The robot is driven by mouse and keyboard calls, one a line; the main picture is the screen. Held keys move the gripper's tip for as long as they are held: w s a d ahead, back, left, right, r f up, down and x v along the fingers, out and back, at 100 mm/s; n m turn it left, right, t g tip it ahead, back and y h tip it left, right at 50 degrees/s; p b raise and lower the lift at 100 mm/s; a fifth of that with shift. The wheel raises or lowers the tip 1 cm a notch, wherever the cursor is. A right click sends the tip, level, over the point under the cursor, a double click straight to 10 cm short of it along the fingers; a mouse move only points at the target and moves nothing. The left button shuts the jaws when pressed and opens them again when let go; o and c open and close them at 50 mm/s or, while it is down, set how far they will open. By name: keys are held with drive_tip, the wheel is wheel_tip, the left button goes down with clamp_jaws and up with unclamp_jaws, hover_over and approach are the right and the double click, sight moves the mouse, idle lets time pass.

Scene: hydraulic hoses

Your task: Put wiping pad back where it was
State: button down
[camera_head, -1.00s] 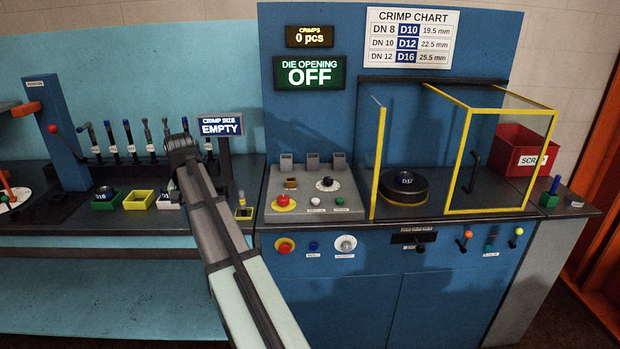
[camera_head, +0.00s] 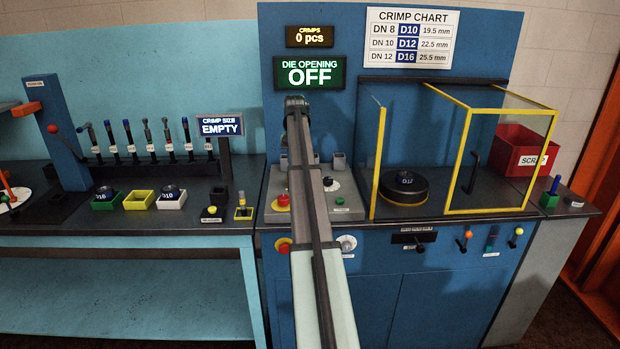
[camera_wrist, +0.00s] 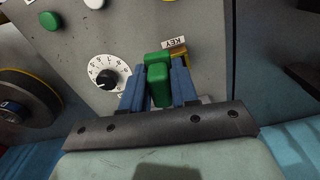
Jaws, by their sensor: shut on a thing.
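My gripper (camera_wrist: 158,76) is shut on a green block (camera_wrist: 159,80), which shows between its blue fingers in the wrist view. I take this block to be the wiping pad, though no label on it can be read. The gripper is above the sloped control panel (camera_wrist: 205,22), near its white dial (camera_wrist: 108,80) and a KEY label (camera_wrist: 176,42). In the head view the end of my arm (camera_head: 297,106) is in front of the blue press; the fingers and green block are hidden there. The gap between block and panel cannot be judged.
Right of the panel are the black D12 die (camera_head: 404,189) and a yellow-framed guard (camera_head: 492,211).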

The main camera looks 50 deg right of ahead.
drive_tip(key=w+d+r+n, duration=0.1)
drive_tip(key=w+d, duration=0.2)
drive_tip(key=d, duration=0.8)
drive_tip(key=shift+n, duration=0.3)
drive_tip(key=shift+w+f, duration=0.2)
drive_tip(key=shift+f, duration=4.65)
drive_tip(key=c, duration=1.3)
unclamp_jaws()
drive_tip(key=shift+f, duration=0.15)
drive_tip(key=shift+c, duration=0.2)
drive_tip(key=o, duration=0.5)
wheel_tip(320, 180, up, 12)
drive_tip(key=shift+r, duration=0.2)
